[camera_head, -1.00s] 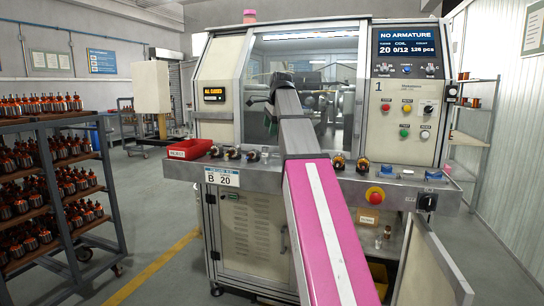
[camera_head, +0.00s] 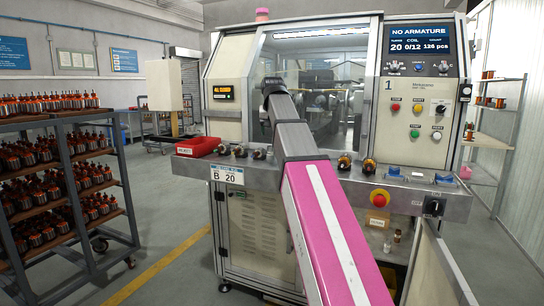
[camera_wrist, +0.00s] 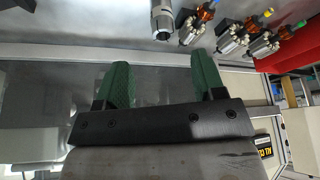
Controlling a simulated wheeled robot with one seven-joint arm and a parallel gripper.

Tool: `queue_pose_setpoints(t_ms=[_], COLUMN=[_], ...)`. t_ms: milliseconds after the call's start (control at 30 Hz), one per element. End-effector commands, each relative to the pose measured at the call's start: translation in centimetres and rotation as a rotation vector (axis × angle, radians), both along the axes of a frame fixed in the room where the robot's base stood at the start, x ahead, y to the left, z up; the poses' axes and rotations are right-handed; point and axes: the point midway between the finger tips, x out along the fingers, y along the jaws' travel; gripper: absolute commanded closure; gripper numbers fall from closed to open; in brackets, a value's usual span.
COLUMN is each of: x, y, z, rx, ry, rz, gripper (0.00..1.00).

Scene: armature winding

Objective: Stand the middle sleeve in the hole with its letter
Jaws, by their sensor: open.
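I cannot make out a sleeve, a letter on one, or a lettered hole in either view. In the wrist view my gripper (camera_wrist: 163,82) is open, with two green finger pads wide apart and nothing between them. In the head view my arm reaches up to the machine's window and the gripper itself is hidden. A short metal cylinder (camera_wrist: 162,20) lies beyond the fingertips in the wrist view, apart from them; I cannot tell what it is. Several copper-wound armatures (camera_wrist: 262,44) lie to its right.
The winding machine (camera_head: 250,265) has a front ledge (camera_head: 305,181) holding small dark and copper parts, a red bin (camera_head: 198,146) and a red stop button (camera_head: 379,197). A rack of armatures (camera_head: 128,200) stands left. A lower door (camera_head: 436,270) hangs open.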

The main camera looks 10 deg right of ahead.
Motion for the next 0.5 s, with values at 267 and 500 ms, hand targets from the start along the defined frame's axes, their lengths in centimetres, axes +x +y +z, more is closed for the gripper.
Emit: queue_pose_setpoints(t_ms=[267, 500], x=[1.4, 2.0], y=[-0.2, -0.2], z=[-3.5, -4.7], rx=[0.002, 0.002], ry=[0.003, 0.001], rz=[-0.001, -0.001], gripper=[0.37, 0.37])
